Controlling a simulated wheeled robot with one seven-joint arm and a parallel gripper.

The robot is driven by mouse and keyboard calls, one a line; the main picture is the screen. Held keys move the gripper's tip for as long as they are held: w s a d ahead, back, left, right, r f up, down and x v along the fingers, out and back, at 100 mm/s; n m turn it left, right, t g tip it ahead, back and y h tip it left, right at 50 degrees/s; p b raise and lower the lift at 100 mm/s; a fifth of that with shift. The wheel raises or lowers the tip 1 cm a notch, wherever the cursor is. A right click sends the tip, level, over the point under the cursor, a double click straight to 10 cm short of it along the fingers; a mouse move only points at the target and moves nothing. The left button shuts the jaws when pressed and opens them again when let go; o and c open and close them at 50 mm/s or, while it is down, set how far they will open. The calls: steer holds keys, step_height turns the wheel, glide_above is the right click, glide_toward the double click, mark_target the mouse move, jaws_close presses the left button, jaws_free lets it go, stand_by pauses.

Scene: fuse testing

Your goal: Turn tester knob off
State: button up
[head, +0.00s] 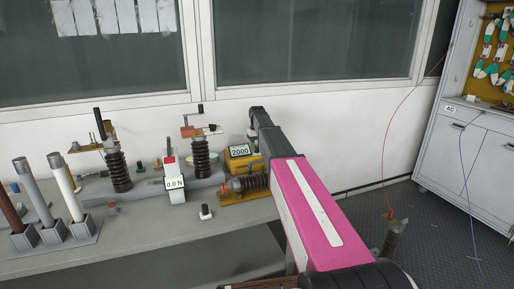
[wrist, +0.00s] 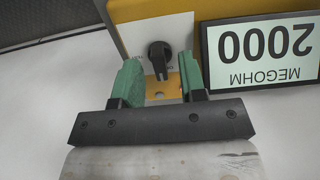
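The tester (head: 240,162) is a yellow box on the bench, with a display reading 2000. In the wrist view the tester (wrist: 145,10) appears upside down, and its display (wrist: 263,52) reads 2000 MEGOHM. Its black knob (wrist: 159,53) sits on a white panel left of the display, with a narrow lower end between my fingertips. My gripper (wrist: 158,72) has two green fingers, spread open, one on each side of the knob's lower end. Gaps show between the fingers and the knob. In the head view my arm hides the knob.
A brown ribbed insulator (head: 252,183) lies on a yellow base close to my arm. A gauge reading 0.0 N (head: 175,186), upright insulators (head: 118,170) and tubes in holders (head: 65,188) stand left. The bench front (head: 150,235) is mostly clear.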

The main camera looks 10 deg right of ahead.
mark_target(257, 147)
step_height(257, 147, up, 10)
stand_by(0.4)
steer(key=shift+r, duration=0.1)
